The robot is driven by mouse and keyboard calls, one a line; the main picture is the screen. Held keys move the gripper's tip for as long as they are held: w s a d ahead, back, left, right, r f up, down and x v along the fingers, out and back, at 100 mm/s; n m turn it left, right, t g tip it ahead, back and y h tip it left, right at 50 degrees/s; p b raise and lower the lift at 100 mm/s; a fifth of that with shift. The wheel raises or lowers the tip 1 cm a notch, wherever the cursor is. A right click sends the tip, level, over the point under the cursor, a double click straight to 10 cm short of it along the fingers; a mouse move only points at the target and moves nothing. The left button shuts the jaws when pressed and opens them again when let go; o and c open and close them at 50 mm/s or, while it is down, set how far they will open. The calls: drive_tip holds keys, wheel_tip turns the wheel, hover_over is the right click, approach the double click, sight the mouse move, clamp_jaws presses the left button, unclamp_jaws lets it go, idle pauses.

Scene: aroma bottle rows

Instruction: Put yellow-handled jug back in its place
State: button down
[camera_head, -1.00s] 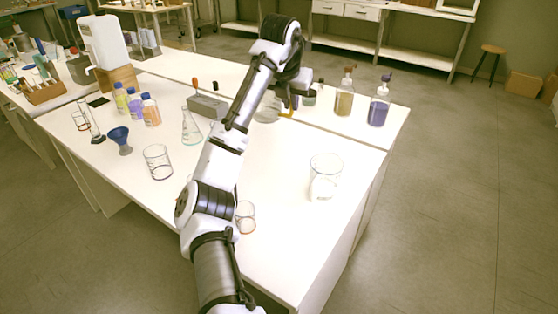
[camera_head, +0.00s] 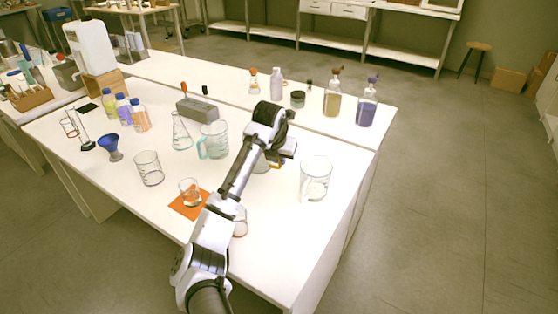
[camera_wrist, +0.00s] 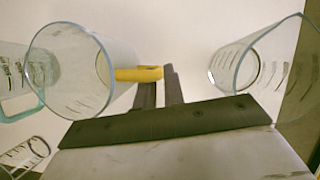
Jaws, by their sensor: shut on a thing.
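The yellow-handled jug (camera_wrist: 70,75) is clear glass with a yellow handle (camera_wrist: 138,74). In the wrist view its mouth faces the camera, and the handle lies between the two dark fingers of my gripper (camera_wrist: 160,80), which is shut on it. In the head view my gripper (camera_head: 281,158) is over the middle right of the white table, and my arm hides most of the jug. A bit of glass (camera_head: 260,164) shows beside the gripper. I cannot tell if the jug touches the table.
A clear jug (camera_head: 315,178) stands just right of my gripper. A teal-handled jug (camera_head: 214,140) stands to the left. A small beaker (camera_head: 189,191) is on an orange mat (camera_head: 185,211), and a beaker (camera_head: 149,168) stands further left. Bottles (camera_head: 332,98) line the back right.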

drive_tip(key=shift+f, duration=0.7)
drive_tip(key=shift+f, duration=0.1)
drive_tip(key=c, duration=1.5)
unclamp_jaws()
drive_tip(key=b+v, duration=0.1)
drive_tip(key=v, duration=1.1)
drive_tip(key=shift+b, duration=0.35)
